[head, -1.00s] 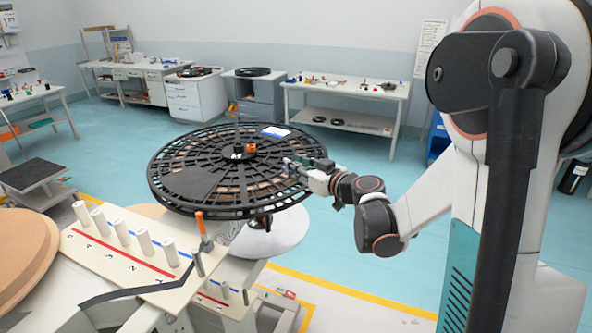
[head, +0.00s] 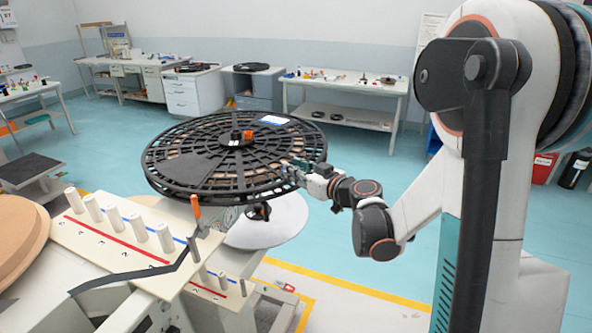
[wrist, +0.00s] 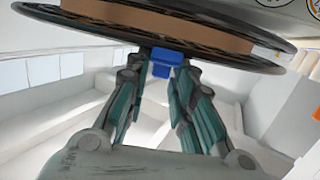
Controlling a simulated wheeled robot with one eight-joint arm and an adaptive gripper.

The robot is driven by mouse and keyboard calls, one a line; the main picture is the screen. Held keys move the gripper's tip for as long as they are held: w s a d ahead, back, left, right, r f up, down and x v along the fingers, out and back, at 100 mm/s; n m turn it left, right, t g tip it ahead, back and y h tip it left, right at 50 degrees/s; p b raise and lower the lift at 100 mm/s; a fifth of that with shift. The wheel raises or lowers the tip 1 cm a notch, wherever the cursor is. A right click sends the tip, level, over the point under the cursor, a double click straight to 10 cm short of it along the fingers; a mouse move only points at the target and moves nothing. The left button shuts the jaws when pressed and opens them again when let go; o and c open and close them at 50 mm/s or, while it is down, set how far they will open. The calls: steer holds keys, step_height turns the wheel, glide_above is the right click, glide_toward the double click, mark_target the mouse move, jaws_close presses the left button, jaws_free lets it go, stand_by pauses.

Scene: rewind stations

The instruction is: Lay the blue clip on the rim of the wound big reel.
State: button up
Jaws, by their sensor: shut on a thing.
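The big reel (head: 170,180) is a black spoked reel lying flat, with brown winding between its flanges. In the wrist view its rim (wrist: 240,62) crosses the top of the picture. My gripper (head: 287,172) is at the front right of the rim. In the wrist view my gripper (wrist: 161,70) is shut on the blue clip (wrist: 163,57), which sits between the fingertips against the reel's rim. I cannot tell whether the clip rests on the rim. The clip is not clear in the head view.
A pegboard stand (head: 130,235) with white pegs and an orange-handled tool (head: 196,208) stands at front left. A brown disc (head: 18,240) is at far left. Benches and cabinets (head: 195,92) line the back wall. Open floor (head: 365,160) lies right of the reel.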

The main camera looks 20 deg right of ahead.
steer(key=shift+f, duration=0.1)
steer(key=o, duration=0.9)
steer(key=shift+c, duration=0.2)
steer(key=v, duration=1.2)
